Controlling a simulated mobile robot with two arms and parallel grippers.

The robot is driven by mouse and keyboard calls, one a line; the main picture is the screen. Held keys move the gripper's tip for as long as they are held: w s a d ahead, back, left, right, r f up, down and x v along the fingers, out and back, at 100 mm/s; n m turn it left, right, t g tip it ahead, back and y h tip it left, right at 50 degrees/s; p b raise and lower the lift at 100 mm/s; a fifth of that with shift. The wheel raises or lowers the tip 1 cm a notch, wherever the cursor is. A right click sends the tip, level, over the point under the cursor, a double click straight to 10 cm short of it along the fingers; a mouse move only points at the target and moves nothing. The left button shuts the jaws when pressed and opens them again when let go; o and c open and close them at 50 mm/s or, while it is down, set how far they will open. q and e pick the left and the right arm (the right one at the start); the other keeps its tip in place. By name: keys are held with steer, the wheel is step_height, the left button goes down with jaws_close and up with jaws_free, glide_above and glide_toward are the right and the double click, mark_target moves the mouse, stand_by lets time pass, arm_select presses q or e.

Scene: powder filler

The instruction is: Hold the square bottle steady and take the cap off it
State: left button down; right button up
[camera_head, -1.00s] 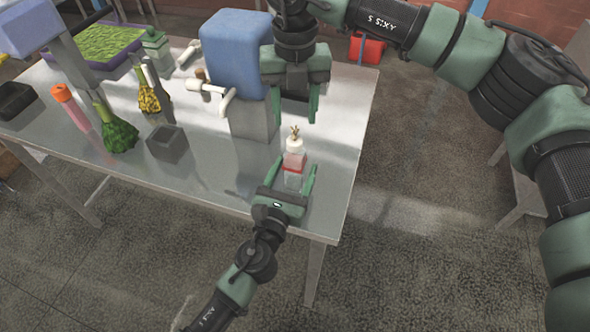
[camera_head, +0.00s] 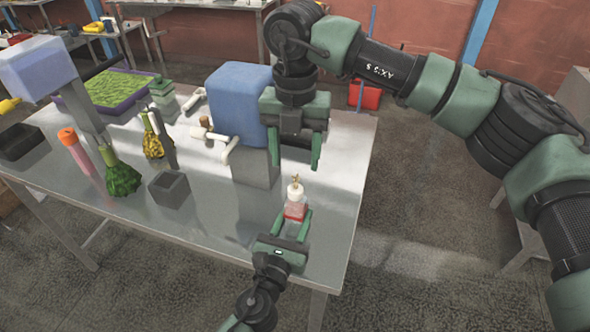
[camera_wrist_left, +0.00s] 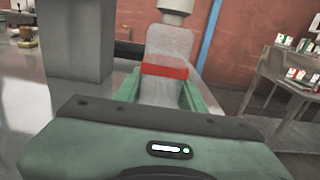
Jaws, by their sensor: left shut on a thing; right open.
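The square bottle (camera_head: 295,211) is clear with a red band and stands upright near the table's front right corner. It also shows in the left wrist view (camera_wrist_left: 166,90). Its pale cap (camera_head: 295,191) is on top, with a small brownish tip; the cap's lower part shows at the top of the left wrist view (camera_wrist_left: 176,6). My left gripper (camera_head: 291,224) is shut on the bottle, with its green fingers on either side of the lower body. My right gripper (camera_head: 296,162) is open and empty, pointing down above and just behind the cap, apart from it.
A blue-topped machine (camera_head: 238,105) with white handles stands behind and left of the bottle. The table right of the bottle is bare.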

mark_target(295, 189)
steer(key=f+m, duration=0.1)
steer(key=f, duration=0.2)
steer(key=f+m, duration=0.2)
steer(key=f, duration=0.1)
steer(key=f+m, duration=0.1)
steer(key=f, duration=0.2)
steer(key=shift+s+f+m, duration=0.2)
steer(key=shift+m, duration=0.1)
steer(key=shift+c, duration=0.3)
jaws_close()
steer(key=shift+r, duration=0.25)
stand_by(0.5)
steer(key=shift+a+r, duration=0.1)
steer(key=shift+r, duration=0.8)
